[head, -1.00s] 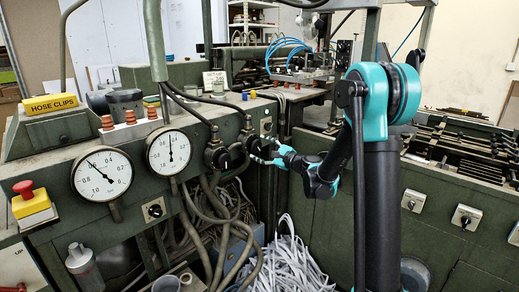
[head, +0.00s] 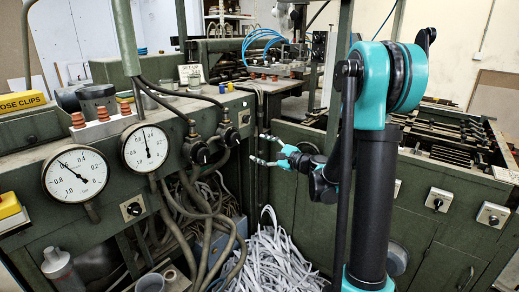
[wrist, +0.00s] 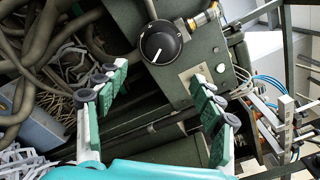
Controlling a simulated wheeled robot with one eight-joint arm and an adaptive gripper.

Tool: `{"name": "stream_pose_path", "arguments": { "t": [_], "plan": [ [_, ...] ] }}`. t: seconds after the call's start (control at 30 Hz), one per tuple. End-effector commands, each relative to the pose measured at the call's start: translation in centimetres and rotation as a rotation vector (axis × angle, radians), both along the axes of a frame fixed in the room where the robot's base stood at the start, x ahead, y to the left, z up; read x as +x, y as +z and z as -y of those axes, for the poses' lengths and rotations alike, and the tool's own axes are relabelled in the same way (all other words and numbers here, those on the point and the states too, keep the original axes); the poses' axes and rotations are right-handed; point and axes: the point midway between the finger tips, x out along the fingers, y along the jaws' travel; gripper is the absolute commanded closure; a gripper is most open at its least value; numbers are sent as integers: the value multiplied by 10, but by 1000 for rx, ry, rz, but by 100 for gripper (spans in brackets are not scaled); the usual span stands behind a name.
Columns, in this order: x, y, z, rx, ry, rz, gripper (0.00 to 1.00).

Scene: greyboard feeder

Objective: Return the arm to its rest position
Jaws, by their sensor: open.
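My gripper (head: 259,150) is open and empty in the head view, in front of the green machine's corner, to the right of the black knobs. It points left and touches nothing that I can see. In the wrist view its two green-padded fingers (wrist: 160,95) are spread wide with nothing between them. A black rotary knob (wrist: 160,43) on a green valve box lies beyond the fingers there. My arm's upper links stand upright at the right of the head view.
Two pressure gauges (head: 76,174) and hanging grey hoses (head: 205,220) are on the left machine. White paper strips (head: 275,262) lie heaped below my gripper. A green cabinet (head: 425,205) with switches stands behind and right of my arm.

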Motion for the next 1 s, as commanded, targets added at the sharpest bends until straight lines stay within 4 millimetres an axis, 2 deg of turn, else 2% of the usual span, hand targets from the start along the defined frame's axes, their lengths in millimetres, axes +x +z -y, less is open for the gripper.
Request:
{"name": "stream_pose_path", "arguments": {
  "t": [0.13, 0.23, 0.37, 0.47, 0.67, 0.8, 0.9, 1.0],
  "plan": [
    [-5, -2, -1, -28, 5, 8, 32],
    [-21, -10, -2, -136, 22, 37, 32],
    [-62, -36, 1, -401, 76, 106, 32],
    [-99, -63, 11, -641, 140, 164, 32],
    [-176, -118, 55, -1105, 313, 256, 32],
    [-228, -152, 101, -1409, 464, 295, 32],
    [-259, -169, 134, -1593, 572, 306, 32],
    [-283, -180, 161, -1728, 664, 308, 32]
  ]
}}
